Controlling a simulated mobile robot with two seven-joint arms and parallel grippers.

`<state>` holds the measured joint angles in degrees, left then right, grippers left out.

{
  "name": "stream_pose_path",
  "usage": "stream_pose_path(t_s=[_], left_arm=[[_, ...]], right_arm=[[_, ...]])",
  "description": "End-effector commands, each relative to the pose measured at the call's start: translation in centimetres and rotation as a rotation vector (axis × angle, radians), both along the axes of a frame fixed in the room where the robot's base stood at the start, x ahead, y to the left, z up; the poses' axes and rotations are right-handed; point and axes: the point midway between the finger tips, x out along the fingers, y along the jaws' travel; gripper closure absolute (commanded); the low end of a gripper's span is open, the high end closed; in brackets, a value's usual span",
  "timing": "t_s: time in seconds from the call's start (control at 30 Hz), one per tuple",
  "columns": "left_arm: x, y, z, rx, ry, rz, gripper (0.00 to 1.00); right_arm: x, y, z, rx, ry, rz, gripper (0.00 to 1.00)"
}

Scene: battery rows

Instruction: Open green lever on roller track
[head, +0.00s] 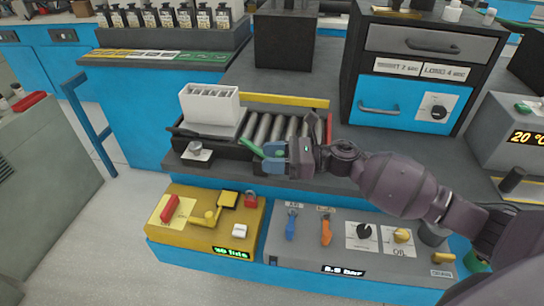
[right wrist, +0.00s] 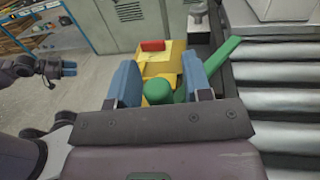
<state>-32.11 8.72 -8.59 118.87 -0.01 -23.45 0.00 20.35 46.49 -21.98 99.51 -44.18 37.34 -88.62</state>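The green lever (head: 250,147) is at the front edge of the roller track (head: 262,128), and its arm points up and left in the head view. In the right wrist view the lever's green arm (right wrist: 215,57) slants up to the right, beside the rollers. Its round green knob (right wrist: 157,90) lies between the blue fingers of my right gripper (right wrist: 158,84), with gaps on both sides. My right gripper (head: 284,157) is open at the lever. My left gripper (right wrist: 57,68) shows small at the left of the right wrist view; its opening is unclear.
A white slotted box (head: 210,106) sits on the track's left end. A yellow panel (head: 205,215) and a grey panel with a blue and an orange lever (head: 350,243) lie in front. A drawer cabinet (head: 425,65) stands behind right.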

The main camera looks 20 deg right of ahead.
Motion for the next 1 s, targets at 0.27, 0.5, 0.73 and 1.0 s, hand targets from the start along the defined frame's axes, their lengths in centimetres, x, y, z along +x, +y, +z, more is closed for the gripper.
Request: stream_pose_path(t_s=[0.27,0.5,0.73,1.0], left_arm=[[-0.2,-0.1,-0.1,-0.007,0.003,0.006,0.57],[-0.2,-0.2,-0.4,-0.007,0.006,0.007,0.57],[-0.2,-0.2,-0.6,-0.005,0.010,0.005,0.57],[0.2,-0.1,-0.5,-0.001,0.002,-0.003,0.57]], right_arm=[[0.0,0.0,0.0,0.000,0.000,0.000,0.52],[-0.9,-1.9,-0.2,-0.001,0.002,-0.002,0.52],[-2.7,-5.8,-0.2,-0.001,0.004,-0.003,0.52],[-4.2,-9.1,-0.1,0.000,0.001,-0.001,0.52]])
